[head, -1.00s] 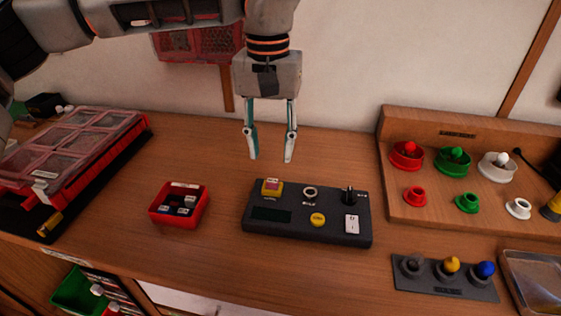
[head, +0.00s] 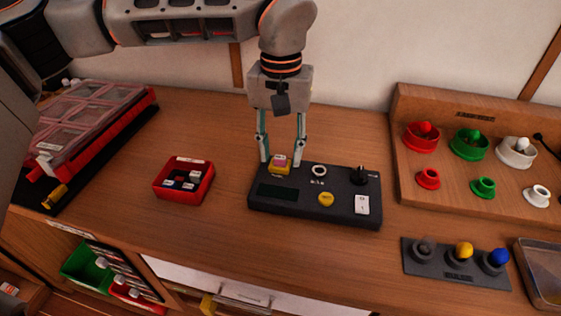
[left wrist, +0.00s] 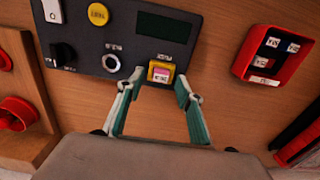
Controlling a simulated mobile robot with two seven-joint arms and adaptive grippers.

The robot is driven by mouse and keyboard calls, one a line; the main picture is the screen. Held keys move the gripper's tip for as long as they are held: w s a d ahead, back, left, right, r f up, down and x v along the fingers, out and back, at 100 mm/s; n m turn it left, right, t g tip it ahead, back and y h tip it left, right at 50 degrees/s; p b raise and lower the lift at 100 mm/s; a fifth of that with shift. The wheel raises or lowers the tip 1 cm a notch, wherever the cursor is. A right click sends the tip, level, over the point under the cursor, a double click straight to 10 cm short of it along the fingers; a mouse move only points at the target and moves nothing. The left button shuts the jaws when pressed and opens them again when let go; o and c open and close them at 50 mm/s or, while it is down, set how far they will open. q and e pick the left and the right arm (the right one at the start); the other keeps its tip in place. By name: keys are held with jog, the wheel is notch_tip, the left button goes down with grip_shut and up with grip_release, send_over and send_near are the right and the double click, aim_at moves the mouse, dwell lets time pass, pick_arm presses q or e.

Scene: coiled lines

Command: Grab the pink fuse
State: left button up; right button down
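The pink fuse (head: 281,158) sits in a yellow socket (head: 278,170) at the back left corner of a dark control box on the table. In the left wrist view the fuse (left wrist: 161,72) shows as a small pink block with a white label, framed by the yellow socket. My left gripper (head: 281,161) points down, open and empty, at the box's back edge. In the left wrist view its fingertips (left wrist: 159,88) lie to either side of the socket and just short of it; contact is not visible. My right gripper is not in view.
The control box (head: 335,205) carries a yellow button, a dial, a key switch and a rocker. A red tray (head: 184,195) with labelled blocks is left of it. A wooden rack (head: 470,200) with coloured cups and a grey ball holder (head: 430,272) are right. Bare table lies between.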

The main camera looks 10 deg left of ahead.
pick_arm(q)
jog(key=shift+r, duration=0.1)
jog(key=c, duration=0.9)
jog(key=shift+c, duration=0.3)
